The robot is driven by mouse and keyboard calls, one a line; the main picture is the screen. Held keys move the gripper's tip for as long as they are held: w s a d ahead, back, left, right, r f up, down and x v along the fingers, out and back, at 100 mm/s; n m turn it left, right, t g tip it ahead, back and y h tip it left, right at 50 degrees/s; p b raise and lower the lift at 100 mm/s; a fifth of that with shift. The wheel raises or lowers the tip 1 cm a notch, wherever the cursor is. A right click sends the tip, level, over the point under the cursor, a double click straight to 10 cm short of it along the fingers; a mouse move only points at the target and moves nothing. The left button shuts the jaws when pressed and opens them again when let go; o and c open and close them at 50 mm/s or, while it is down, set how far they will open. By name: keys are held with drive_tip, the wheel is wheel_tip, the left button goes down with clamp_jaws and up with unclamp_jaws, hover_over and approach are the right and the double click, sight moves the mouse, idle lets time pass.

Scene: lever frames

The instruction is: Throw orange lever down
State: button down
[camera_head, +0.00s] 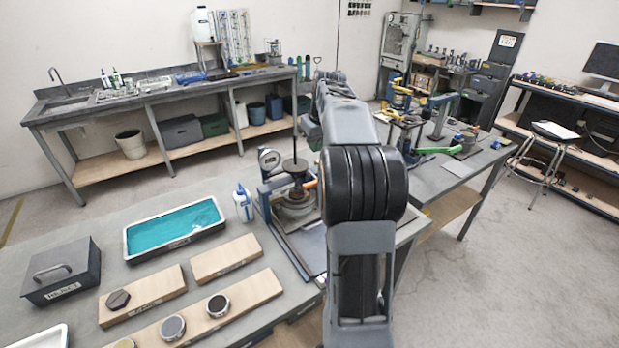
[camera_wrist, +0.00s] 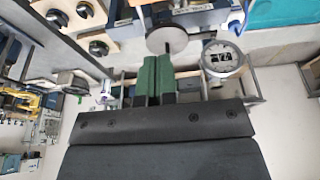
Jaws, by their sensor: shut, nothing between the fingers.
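The orange lever (camera_head: 311,184) shows in the head view as a short orange stub. It sticks out to the right of a bench device (camera_head: 296,200) with a round plate, a vertical rod and a dial gauge (camera_head: 268,158). My arm stands just right of the lever and may hide part of it. My gripper (camera_wrist: 153,82) shows in the wrist view with its two green fingers together and nothing between them. The dial gauge is to the right of the fingers in the wrist view (camera_wrist: 222,60), and the round plate (camera_wrist: 167,38) is just beyond their tips. I cannot make out the orange lever in the wrist view.
A white and blue bottle (camera_head: 243,203) stands left of the device. A tray of teal liquid (camera_head: 175,232), wooden blocks (camera_head: 228,258) and a grey box (camera_head: 62,270) lie on the bench. A second bench (camera_head: 455,165) with a green-handled tool is at right.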

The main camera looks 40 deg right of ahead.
sight(309, 183)
drive_tip(key=shift+f, duration=0.1)
drive_tip(key=x, duration=0.4)
drive_tip(key=p+x, duration=0.1)
drive_tip(key=x, duration=0.3)
drive_tip(key=p+x, duration=0.1)
drive_tip(key=x, duration=0.3)
drive_tip(key=shift+s+f, duration=0.2)
drive_tip(key=shift+s, duration=0.15)
drive_tip(key=shift+f+p, duration=0.3)
drive_tip(key=shift+f, duration=0.45)
drive_tip(key=shift+f, duration=0.1)
